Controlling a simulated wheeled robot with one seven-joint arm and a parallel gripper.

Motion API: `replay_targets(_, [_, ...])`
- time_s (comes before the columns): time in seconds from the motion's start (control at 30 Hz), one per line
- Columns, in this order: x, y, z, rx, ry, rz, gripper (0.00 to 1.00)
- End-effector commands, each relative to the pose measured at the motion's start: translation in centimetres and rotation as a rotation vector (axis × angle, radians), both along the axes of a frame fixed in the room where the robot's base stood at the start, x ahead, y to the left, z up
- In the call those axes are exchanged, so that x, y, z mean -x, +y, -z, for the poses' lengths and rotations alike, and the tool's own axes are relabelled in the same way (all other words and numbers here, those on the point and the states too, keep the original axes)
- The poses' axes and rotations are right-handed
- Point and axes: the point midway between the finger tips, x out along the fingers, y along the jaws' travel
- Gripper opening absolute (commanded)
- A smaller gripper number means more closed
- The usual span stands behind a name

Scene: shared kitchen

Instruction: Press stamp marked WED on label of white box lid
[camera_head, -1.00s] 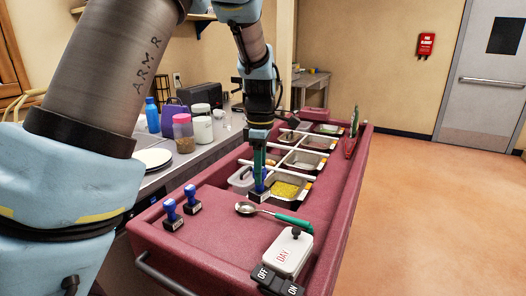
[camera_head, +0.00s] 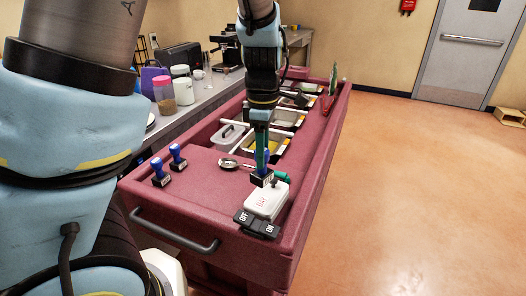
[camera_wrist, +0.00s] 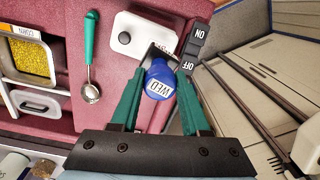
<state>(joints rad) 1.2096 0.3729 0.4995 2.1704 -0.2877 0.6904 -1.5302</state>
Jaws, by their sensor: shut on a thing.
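My gripper (camera_head: 262,158) is shut on a blue-handled stamp with a dark base (camera_head: 262,179). In the wrist view the stamp's top (camera_wrist: 159,85) reads WED, between the green fingers (camera_wrist: 157,95). The white box lid (camera_head: 270,192) lies on the red cart. Its label (camera_head: 261,201) bears red lettering and is partly visible. In the head view the stamp overlaps the lid's far left end; I cannot tell whether it touches. The wrist view shows the lid (camera_wrist: 147,30) beyond the stamp, with a dark knob, the label largely hidden.
Two more blue stamps (camera_head: 160,175) (camera_head: 178,158) stand on the cart's left. A green-handled spoon (camera_head: 229,164) lies beside the stamp. A black OFF/ON switch block (camera_head: 256,223) adjoins the box's near end. Food pans (camera_head: 275,147) line the cart behind.

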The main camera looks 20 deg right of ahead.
Motion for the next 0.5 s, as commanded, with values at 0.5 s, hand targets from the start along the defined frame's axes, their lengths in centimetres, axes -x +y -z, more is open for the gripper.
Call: replay_targets(0.5, [0.0,0.0,4.9,0.001,0.001,0.001,0.0])
